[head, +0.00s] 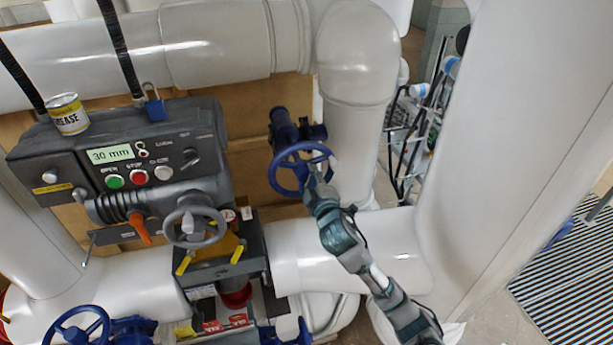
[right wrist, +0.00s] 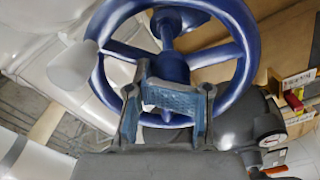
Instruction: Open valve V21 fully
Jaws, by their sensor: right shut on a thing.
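A blue handwheel (head: 273,173) sits on a blue valve stem beside the tall white pipe, in the middle of the head view. No tag naming it V21 is readable. My right gripper (head: 318,178) is at the wheel's lower right side. In the right wrist view the wheel (right wrist: 247,45) fills the upper middle, with its hub and spokes showing. There my right gripper (right wrist: 172,100) has its two fingers at the near rim, below the hub. It is shut on the wheel; the exact contact is partly hidden by the fingers. My left gripper is not in view.
A grey actuator box (head: 200,140) with buttons, a padlock (head: 154,108) and a grease can (head: 67,114) stands to the left. A grey handwheel (head: 195,227) and another blue handwheel (head: 77,328) are lower. A wire rack (head: 412,130) stands behind the pipes.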

